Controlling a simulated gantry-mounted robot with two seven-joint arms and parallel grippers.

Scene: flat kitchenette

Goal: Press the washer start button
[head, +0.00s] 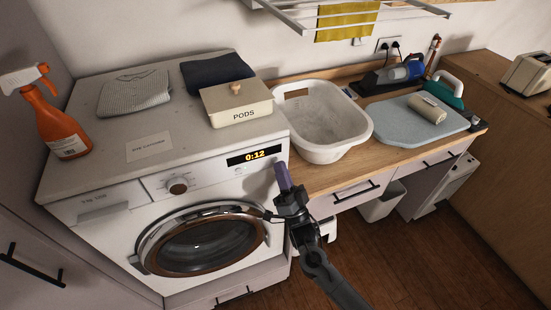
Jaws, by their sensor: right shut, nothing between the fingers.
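The white washer (95,233) stands at the left, with a round dark door, a knob (177,186) and a lit display (254,156) reading 0:12. My right gripper (282,170) is shut and empty, its purple fingertips pointing up at the right end of the washer's control panel, just right of and below the display. I cannot tell whether the tips touch the panel. I cannot make out the start button; the fingertips may cover it. My left gripper is not in view.
On the washer stand an orange spray bottle (60,125), a folded striped shirt (135,92), dark folded cloth (215,71) and a PODS box (238,107). A white basket (348,132) and blue ironing board (390,120) sit on the wooden counter to the right.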

